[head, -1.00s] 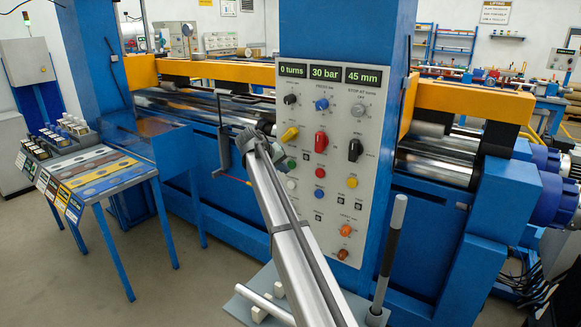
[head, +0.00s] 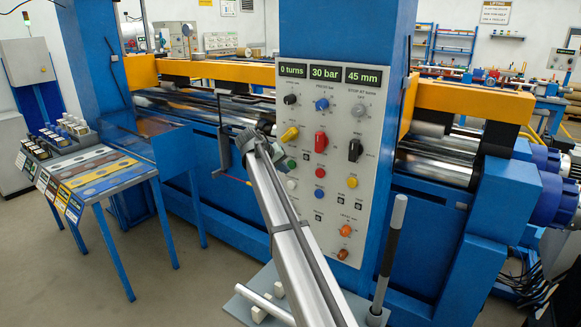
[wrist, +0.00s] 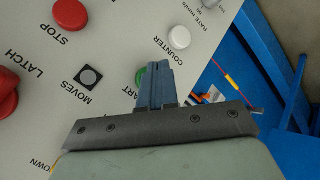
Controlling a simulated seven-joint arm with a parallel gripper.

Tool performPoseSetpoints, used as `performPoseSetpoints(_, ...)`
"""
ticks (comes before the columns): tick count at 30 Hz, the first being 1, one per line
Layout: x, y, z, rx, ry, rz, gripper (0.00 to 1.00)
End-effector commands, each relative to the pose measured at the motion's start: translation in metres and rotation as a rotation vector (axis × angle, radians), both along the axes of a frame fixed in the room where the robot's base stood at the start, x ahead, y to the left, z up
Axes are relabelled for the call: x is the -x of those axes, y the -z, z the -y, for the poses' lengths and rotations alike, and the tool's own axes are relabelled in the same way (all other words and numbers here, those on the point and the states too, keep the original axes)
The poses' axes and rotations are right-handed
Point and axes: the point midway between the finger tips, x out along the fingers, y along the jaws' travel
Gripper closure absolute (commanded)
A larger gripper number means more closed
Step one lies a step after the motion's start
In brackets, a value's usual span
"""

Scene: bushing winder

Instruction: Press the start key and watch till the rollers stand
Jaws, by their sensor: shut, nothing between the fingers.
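The green start key (wrist: 140,77) sits on the grey control panel (wrist: 110,30), beside a label ending in "ART". My gripper (wrist: 157,70) is shut and empty, its fingertips in front of the key and hiding part of it. I cannot tell whether they touch or press it. In the head view the green key (head: 291,163) shows just right of my gripper (head: 262,142). The shiny rollers (head: 435,168) lie behind the panel; one still picture does not show whether they turn. The turns display (head: 293,72) reads 0 turns, with 30 bar and 45 mm beside it.
A white counter button (wrist: 179,37), a red stop button (wrist: 70,14) and a red latch knob (wrist: 7,88) surround the key. A grey-topped lever (head: 392,250) stands right of my arm. A blue table (head: 90,180) with coloured strips stands at left.

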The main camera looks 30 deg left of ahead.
Motion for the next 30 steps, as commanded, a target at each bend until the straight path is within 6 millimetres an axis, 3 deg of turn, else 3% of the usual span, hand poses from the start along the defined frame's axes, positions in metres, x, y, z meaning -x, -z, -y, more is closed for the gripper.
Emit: performPoseSetpoints(30,-0.0092,0.0000,-0.0001,0.000,0.000,0.000,1.00)
